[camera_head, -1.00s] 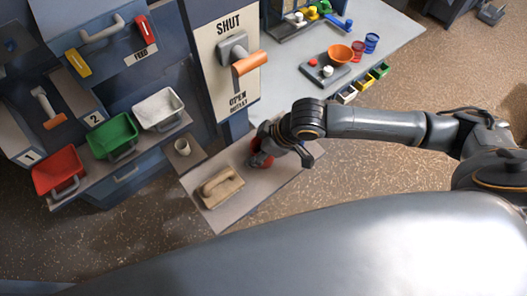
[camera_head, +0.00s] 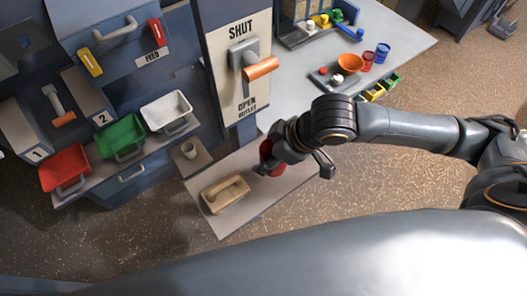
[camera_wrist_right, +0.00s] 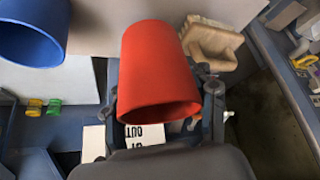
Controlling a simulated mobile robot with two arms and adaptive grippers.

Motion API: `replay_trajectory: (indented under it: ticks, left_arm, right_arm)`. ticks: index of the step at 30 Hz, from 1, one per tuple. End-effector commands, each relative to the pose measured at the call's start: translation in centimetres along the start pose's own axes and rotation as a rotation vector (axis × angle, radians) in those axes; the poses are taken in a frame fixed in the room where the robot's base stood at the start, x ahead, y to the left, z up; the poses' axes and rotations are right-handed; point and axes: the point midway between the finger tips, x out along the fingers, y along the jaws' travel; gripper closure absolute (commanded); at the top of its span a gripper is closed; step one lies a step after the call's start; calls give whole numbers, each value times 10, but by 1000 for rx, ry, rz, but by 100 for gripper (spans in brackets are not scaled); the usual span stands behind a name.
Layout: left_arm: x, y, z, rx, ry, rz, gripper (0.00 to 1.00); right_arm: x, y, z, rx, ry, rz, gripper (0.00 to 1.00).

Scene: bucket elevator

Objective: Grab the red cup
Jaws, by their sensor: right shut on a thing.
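My right gripper (camera_head: 268,166) is shut on the red cup (camera_wrist_right: 160,72), over the grey bench top at the foot of the SHUT/OPEN panel. In the head view the red cup (camera_head: 271,157) is largely hidden behind my gripper and wrist. In the right wrist view it fills the middle, its sides between the fingers and its wide end toward the camera. I cannot tell whether it touches the bench. My left gripper is not in view.
A wooden float (camera_head: 226,192) lies on the bench (camera_head: 235,222) close to the gripper. A blue cup (camera_wrist_right: 32,32) shows left of the red one in the wrist view. Red, green and white bins stand left.

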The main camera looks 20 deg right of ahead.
Motion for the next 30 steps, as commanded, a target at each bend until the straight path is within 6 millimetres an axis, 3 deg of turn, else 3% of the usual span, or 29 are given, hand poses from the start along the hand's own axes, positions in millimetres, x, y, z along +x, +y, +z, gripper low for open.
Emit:
replay_trajectory:
  ticks: [4,5,12,18,30]
  left_arm:
    - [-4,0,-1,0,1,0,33]
    - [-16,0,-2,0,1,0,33]
    - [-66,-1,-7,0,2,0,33]
    - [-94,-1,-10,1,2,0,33]
    - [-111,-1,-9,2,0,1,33]
  right_arm:
    - [-32,-33,3,-4,0,-6,74]
    - [-38,-34,1,3,-3,-4,74]
    - [-54,-52,5,4,-5,-6,74]
    - [-66,-72,10,3,-4,-5,74]
    - [-72,-88,17,2,0,-1,74]
